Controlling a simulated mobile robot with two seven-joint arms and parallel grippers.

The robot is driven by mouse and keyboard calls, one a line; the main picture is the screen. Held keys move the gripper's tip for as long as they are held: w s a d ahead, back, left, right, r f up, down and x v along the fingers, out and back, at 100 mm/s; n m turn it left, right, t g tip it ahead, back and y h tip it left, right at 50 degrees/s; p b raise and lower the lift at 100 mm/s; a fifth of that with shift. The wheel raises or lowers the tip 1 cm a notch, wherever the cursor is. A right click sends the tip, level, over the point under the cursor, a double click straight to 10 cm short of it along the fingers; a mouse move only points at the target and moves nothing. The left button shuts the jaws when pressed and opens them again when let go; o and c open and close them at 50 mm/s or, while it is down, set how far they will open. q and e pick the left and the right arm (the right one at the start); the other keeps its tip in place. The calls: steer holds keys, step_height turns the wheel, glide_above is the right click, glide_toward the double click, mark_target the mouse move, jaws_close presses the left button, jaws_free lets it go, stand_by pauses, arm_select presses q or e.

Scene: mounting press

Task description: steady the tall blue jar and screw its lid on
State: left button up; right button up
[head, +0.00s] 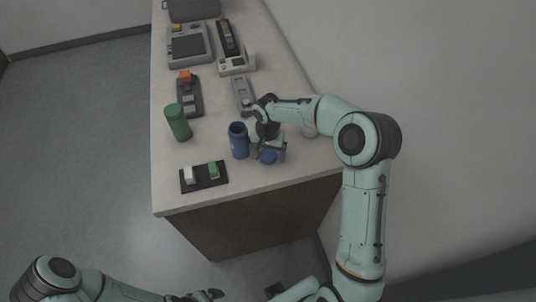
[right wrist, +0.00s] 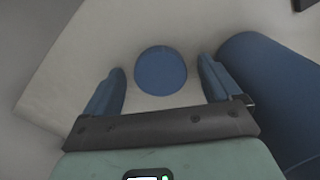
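The tall blue jar (head: 238,142) stands upright on the counter with its top open. It also shows at the right of the right wrist view (right wrist: 275,95), just beside one finger. The round blue lid (head: 268,157) lies to the right of the jar near the counter's front edge. In the right wrist view the lid (right wrist: 160,70) shows between and beyond the fingertips, with a gap on both sides. My right gripper (right wrist: 165,83) is open and empty, above the lid. My left gripper (head: 206,295) is low at the bottom edge, away from the counter; its fingers are too small to read.
A green jar (head: 178,122) stands left of the blue jar. A dark tray (head: 203,178) with a white and a green block lies in front. Grey devices (head: 189,48) and a block holder with an orange piece (head: 185,78) are farther back. A wall borders the counter's right side.

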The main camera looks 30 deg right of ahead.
mark_target(267, 155)
steer(key=c, duration=1)
arm_select(q)
steer(key=w+r+p, duration=0.2)
steer(key=shift+w+r, duration=0.2)
steer(key=shift+r, duration=0.2)
arm_select(e)
step_height(267, 155, up, 20)
steer(key=shift+r, duration=0.1)
arm_select(q)
steer(key=shift+c, duration=0.5)
